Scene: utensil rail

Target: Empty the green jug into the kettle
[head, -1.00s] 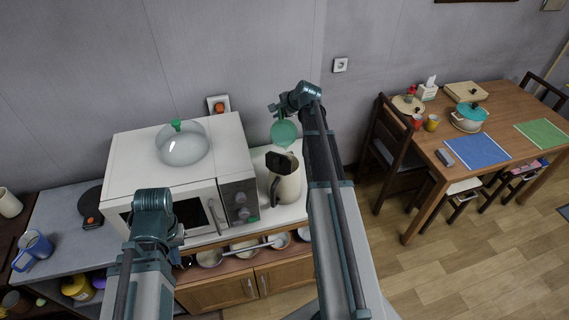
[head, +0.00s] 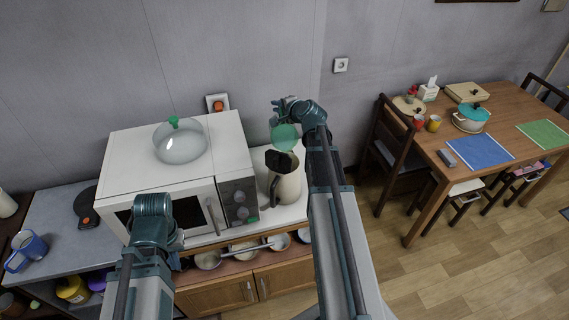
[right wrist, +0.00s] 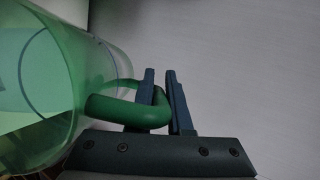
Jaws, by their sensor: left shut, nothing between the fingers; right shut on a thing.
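The green jug (head: 285,137) is see-through and hangs tilted just above and behind the kettle (head: 286,185). In the right wrist view the jug (right wrist: 40,85) lies tipped well over, with darker green in its lower part, perhaps liquid. My right gripper (head: 279,104) is shut on the jug's handle (right wrist: 130,108); its fingers (right wrist: 162,95) straddle the handle. The kettle is cream with a dark top and handle and stands upright on the counter right of the microwave. I cannot see whether anything pours. My left gripper (head: 170,240) is shut and empty in front of the microwave, its fingertips mostly hidden.
A white microwave (head: 228,145) stands left of the kettle, with a glass lid (head: 180,143) on top. A wall socket with an orange plug (head: 217,104) is behind. Bowls sit on the shelf below.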

